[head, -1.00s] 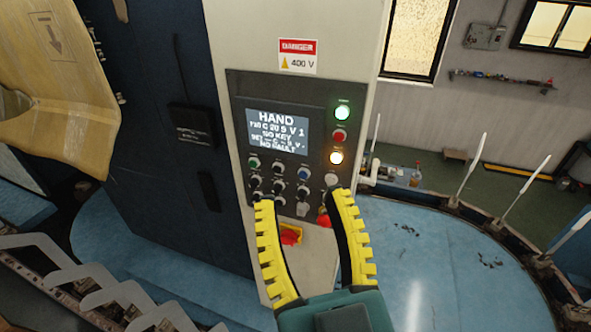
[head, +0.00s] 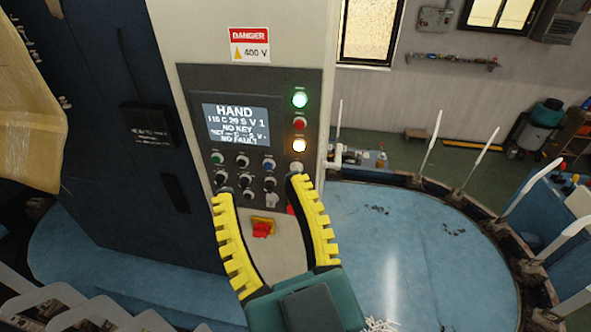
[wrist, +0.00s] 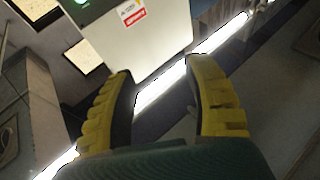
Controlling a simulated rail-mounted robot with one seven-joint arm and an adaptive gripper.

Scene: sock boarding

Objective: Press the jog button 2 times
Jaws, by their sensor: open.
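The control panel (head: 312,85) is a dark plate on a pale cabinet, with a lit screen (head: 236,124) reading HAND and NO FAULT. A green lit button (head: 299,99), a red button (head: 299,124) and a glowing amber-white button (head: 299,146) stand in a column at its right. Rows of small knobs and buttons (head: 243,162) sit below the screen. I cannot read which one is the jog button. My gripper (head: 260,188) is open and empty, its yellow fingers overlapping the panel's lower part in the head view; contact cannot be told. It also shows open in the wrist view (wrist: 160,68).
A red emergency knob on a yellow plate (head: 263,227) shows between my fingers, below the panel. A dark cabinet (head: 130,160) stands at left. A round blue platform (head: 400,240) with upright pale boards (head: 482,158) lies at right.

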